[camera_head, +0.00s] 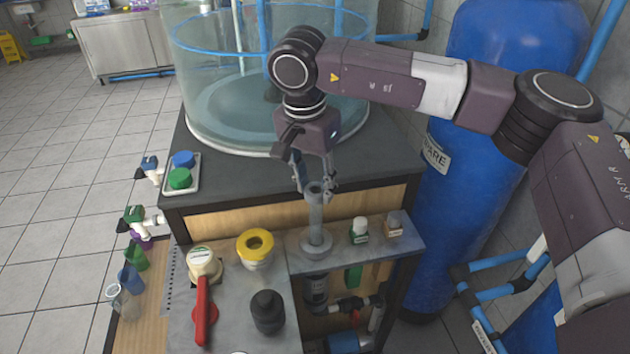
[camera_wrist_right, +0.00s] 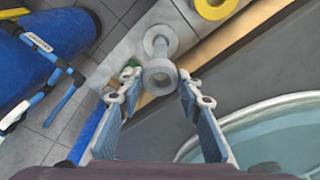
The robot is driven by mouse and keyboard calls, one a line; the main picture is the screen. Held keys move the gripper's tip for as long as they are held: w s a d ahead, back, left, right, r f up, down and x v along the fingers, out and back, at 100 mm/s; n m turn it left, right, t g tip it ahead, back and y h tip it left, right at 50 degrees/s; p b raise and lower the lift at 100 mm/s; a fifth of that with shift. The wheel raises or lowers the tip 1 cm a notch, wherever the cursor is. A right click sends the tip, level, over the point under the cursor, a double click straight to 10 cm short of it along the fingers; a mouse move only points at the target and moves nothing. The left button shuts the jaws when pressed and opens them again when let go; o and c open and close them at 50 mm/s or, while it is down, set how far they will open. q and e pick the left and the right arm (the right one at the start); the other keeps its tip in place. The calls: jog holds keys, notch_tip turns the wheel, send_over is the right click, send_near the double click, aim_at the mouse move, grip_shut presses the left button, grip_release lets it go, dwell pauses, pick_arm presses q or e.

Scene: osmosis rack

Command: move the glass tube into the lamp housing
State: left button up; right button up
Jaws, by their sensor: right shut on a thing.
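The glass tube (camera_head: 315,213) is grey, upright and topped by a wider collar. My right gripper (camera_head: 315,187) is shut on its upper end, from above. In the right wrist view the collar of the tube (camera_wrist_right: 160,78) lies between the fingertips of my right gripper (camera_wrist_right: 157,86). The tube's lower end meets a grey ring of the lamp housing (camera_head: 316,246) on the metal shelf; a dark cylinder hangs below the shelf there. I cannot tell how deep the tube sits in the ring. My left gripper is not in view.
Two small capped bottles (camera_head: 359,231) (camera_head: 394,223) stand right of the ring. A yellow-ringed jar (camera_head: 255,248), a red-handled valve (camera_head: 205,300) and a black knob (camera_head: 267,312) are to its left. A large clear tank (camera_head: 230,105) stands behind; a blue cylinder (camera_head: 460,215) is at right.

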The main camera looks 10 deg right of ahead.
aim_at(315, 204)
jog(key=shift+f+b, duration=0.8)
jog(key=shift+f, duration=0.6)
jog(key=shift+f+b, duration=2.9)
jog(key=shift+f, duration=0.95)
jog(key=shift+f, duration=0.1)
jog(key=shift+f+b, duration=1.1)
jog(key=shift+f, duration=0.2)
jog(key=o, duration=1.3)
jog(key=shift+r, duration=0.15)
jog(key=shift+r+p, duration=2.35)
jog(key=shift+r, duration=1.6)
